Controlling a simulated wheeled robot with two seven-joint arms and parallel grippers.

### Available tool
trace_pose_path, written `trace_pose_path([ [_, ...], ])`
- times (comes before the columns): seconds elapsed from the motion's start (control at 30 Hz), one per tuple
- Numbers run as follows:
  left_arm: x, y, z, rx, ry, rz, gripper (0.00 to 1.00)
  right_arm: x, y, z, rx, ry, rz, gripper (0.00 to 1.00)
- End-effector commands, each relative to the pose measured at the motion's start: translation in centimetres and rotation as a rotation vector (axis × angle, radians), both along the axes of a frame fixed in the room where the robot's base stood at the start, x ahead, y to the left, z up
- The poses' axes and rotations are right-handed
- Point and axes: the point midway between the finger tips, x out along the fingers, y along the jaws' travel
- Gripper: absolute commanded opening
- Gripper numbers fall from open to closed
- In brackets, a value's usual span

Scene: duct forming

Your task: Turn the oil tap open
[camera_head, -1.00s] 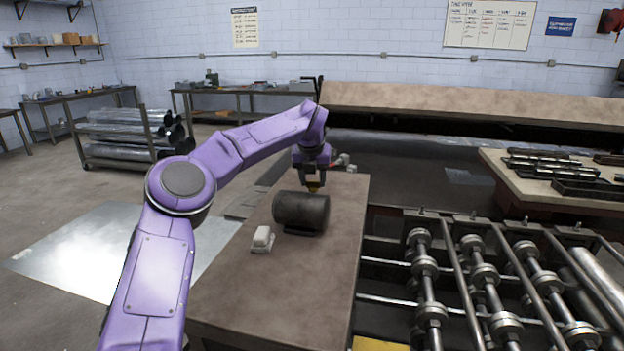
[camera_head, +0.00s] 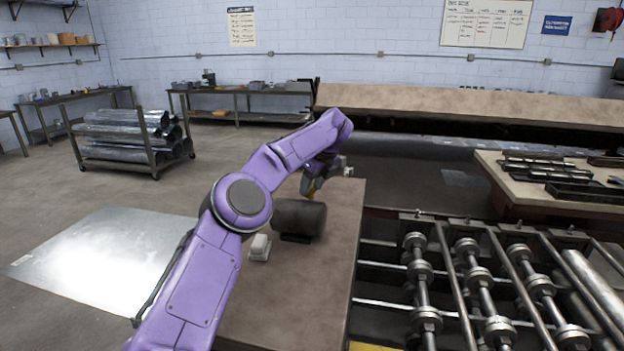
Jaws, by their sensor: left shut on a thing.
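A dark cylindrical tank (camera_head: 300,217) lies on its side on a small stand on the brown bench top. The small yellowish oil tap (camera_head: 311,190) is at the tank's far upper side, mostly covered by my gripper. My left gripper (camera_head: 310,186) reaches over behind the tank and is shut on the tap, with its wrist tilted. The fingertips are small and partly hidden by my purple arm, so the tap's exact angle cannot be told. My right gripper is not in view.
A roller machine (camera_head: 470,290) with metal shafts stands to the right. A sheet of metal (camera_head: 95,258) lies at left. A pipe cart (camera_head: 130,145) stands behind.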

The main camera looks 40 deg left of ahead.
Motion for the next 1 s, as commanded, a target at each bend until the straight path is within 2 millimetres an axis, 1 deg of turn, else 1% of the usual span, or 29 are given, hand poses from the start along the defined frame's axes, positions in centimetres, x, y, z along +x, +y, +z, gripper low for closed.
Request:
trace_pose_path([
  [0.03, 0.0, 0.3, 0.2, 0.005, 0.002, 0.033, 0.16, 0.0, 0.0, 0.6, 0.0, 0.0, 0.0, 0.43],
  [0.1, 0.0, 0.2, 0.1, 0.005, 0.001, 0.073, 0.16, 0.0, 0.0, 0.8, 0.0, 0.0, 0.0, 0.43],
  [0.4, 0.0, 0.3, -0.1, 0.004, 0.001, 0.185, 0.16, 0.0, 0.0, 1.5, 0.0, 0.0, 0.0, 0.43],
  [0.97, 0.0, 0.2, -0.3, 0.002, 0.004, 0.209, 0.16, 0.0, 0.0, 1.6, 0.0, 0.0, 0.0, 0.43],
  [1.0, 0.0, 0.2, -0.3, 0.002, 0.005, 0.208, 0.6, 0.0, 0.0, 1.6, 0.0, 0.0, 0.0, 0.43],
])
